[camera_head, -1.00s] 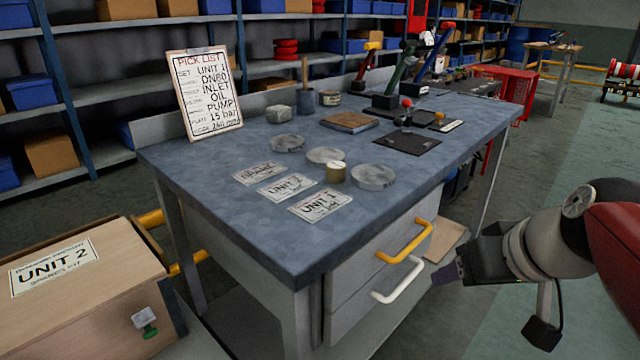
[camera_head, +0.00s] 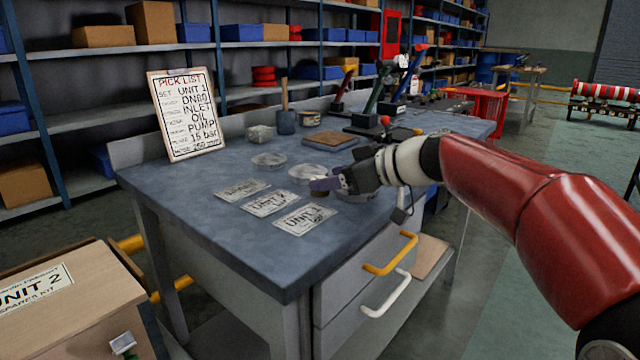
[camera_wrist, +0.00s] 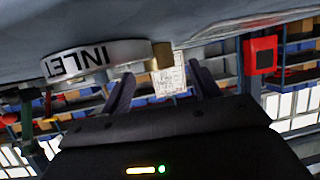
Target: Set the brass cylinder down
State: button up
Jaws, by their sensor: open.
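The brass cylinder (camera_wrist: 162,55) stands on the blue bench top (camera_head: 215,225). The wrist view is upside down, and in it the cylinder shows beside a grey metal disc marked INLET (camera_wrist: 95,62). My gripper (camera_wrist: 160,70) is open, with one finger to each side of the cylinder in the picture. I see no finger touching it, and cannot tell how far it is from the tips. In the head view my gripper (camera_head: 322,184) is low over the bench beside the discs and hides most of the cylinder.
Three paper cards, including UNIT 1 (camera_head: 304,220), lie in front of the discs (camera_head: 308,173). The pick list board (camera_head: 187,113) stands at the back left. A brown board (camera_head: 331,140) lies behind the discs. The front left of the bench is clear.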

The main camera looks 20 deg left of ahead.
jog(key=shift+x, duration=1)
jog(key=c, duration=1.3)
